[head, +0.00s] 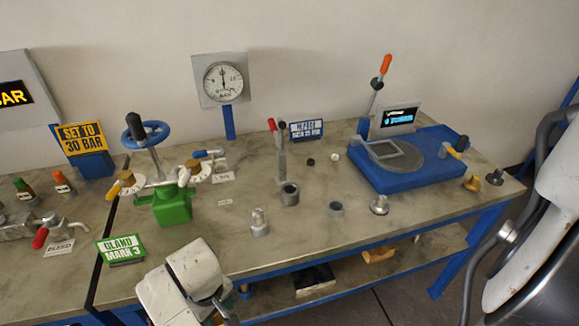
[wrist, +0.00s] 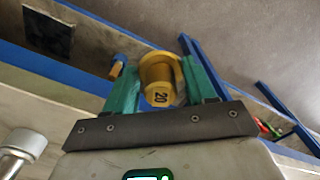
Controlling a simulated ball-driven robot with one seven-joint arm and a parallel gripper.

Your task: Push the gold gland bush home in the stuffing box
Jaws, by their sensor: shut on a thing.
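The gold gland bush (wrist: 160,72), marked 20, is between the teal fingers of my gripper (wrist: 162,84) in the wrist view. The gripper is shut on it, off the bench's front edge. In the head view my arm covers the lower left, and the bush and fingers cannot be made out clearly. A grey open-topped cylinder (head: 289,196) with a dark bore stands at mid-bench below a red-tipped lever (head: 278,140). A green valve body (head: 172,207) with a blue handwheel stands to the left. I cannot tell for sure which is the stuffing box.
A green "GLAND MARK 3" sign (head: 121,248) stands near the front left. Metal fittings (head: 260,222) (head: 379,205) and a low grey ring (head: 336,208) stand along the front. A blue machine (head: 410,158) fills the right, with a gold flanged piece (head: 472,183) beside it.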

